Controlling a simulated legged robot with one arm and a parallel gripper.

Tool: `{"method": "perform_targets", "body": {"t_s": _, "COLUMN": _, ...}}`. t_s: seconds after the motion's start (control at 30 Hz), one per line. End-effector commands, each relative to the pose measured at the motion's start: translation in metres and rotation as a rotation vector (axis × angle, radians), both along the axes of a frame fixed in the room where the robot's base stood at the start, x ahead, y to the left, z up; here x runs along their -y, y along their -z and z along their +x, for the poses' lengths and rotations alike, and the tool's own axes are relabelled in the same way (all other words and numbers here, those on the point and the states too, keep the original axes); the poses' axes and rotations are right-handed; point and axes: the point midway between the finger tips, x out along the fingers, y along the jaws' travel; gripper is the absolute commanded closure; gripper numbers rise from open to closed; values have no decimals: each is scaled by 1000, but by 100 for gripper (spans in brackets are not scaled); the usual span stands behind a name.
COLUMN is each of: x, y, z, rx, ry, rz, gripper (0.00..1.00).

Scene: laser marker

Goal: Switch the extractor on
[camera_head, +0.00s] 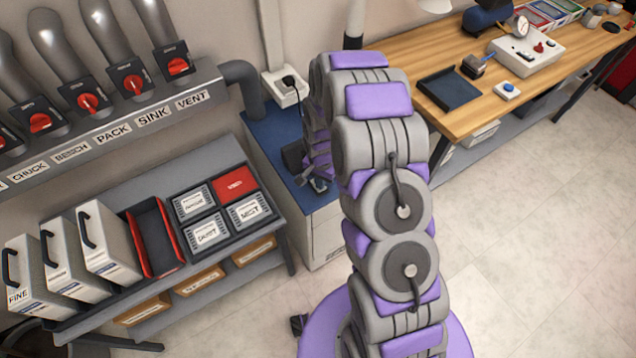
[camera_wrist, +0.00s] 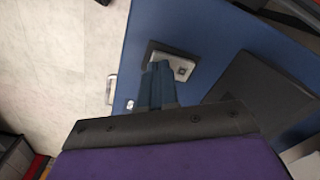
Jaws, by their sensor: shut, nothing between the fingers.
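A cabinet with a blue top (camera_head: 272,133) and pale front stands left of my arm, with a grey duct behind it; it looks like the extractor. The blue top also fills much of the wrist view (camera_wrist: 215,30). A small dark-edged box with a pale plate (camera_wrist: 183,69) sits on it, perhaps a switch; its marking is too small to read. My gripper (camera_wrist: 158,66) is shut and empty, with its fingertips at the box's near left edge and partly covering it. I cannot tell whether they touch. In the head view my gripper (camera_head: 318,184) is low over the blue top's right side.
A wall socket with a plug (camera_head: 289,88) is behind the cabinet. Left are a shelf with filter boxes (camera_head: 105,240) and a duct row with red-knobbed gates (camera_head: 87,102). A wooden bench (camera_head: 455,105) stands right. Floor at lower right is clear.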

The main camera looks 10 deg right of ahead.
Motion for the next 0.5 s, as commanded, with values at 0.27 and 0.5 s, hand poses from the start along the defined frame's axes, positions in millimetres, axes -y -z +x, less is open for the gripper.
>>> {"method": "perform_targets", "body": {"t_s": 0.27, "x": 0, "y": 4, "z": 0, "rx": 0, "ry": 0, "rz": 0, "gripper": 100}}
{"method": "perform_targets", "body": {"t_s": 0.5, "x": 0, "y": 8, "z": 0, "rx": 0, "ry": 0, "rz": 0, "gripper": 100}}
